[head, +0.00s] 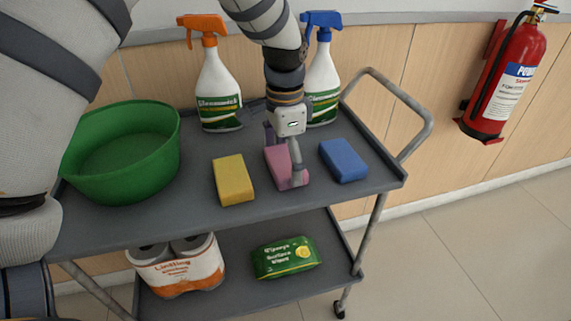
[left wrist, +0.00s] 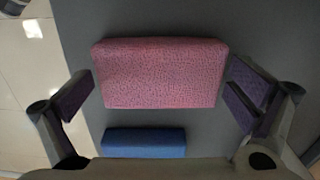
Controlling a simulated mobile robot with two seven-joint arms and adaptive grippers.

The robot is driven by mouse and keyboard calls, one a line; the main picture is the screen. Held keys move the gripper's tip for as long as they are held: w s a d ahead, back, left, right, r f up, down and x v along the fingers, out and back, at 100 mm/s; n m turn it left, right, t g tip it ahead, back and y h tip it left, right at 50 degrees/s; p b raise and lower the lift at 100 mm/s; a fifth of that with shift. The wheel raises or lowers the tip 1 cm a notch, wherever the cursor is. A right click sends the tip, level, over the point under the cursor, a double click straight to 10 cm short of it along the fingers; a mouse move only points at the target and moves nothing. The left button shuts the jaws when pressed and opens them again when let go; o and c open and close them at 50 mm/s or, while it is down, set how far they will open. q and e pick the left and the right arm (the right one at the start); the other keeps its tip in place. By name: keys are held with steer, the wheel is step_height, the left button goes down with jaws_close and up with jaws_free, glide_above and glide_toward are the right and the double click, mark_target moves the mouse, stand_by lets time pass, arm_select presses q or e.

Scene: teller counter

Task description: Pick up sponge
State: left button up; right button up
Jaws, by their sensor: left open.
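Three sponges lie in a row on the cart's grey top shelf: a yellow sponge (head: 233,180), a pink sponge (head: 288,172) and a blue sponge (head: 343,160). My left gripper (head: 284,160) is open over the pink sponge, pointing down and partly hiding it. In the left wrist view, the pink sponge (left wrist: 160,73) lies between the open fingers of my left gripper (left wrist: 163,100), with a gap on each side. The blue sponge (left wrist: 144,142) shows near the lower edge there. My right gripper is not in view.
A green bowl (head: 120,150) stands at the left of the cart top (head: 200,205). An orange-topped spray bottle (head: 215,90) and a blue-topped one (head: 322,80) stand at the back. Paper rolls (head: 180,270) and a wipes pack (head: 286,258) lie on the lower shelf.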

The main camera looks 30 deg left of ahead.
arm_select(q)
steer(key=c, duration=0.7)
steer(key=shift+r, duration=0.1)
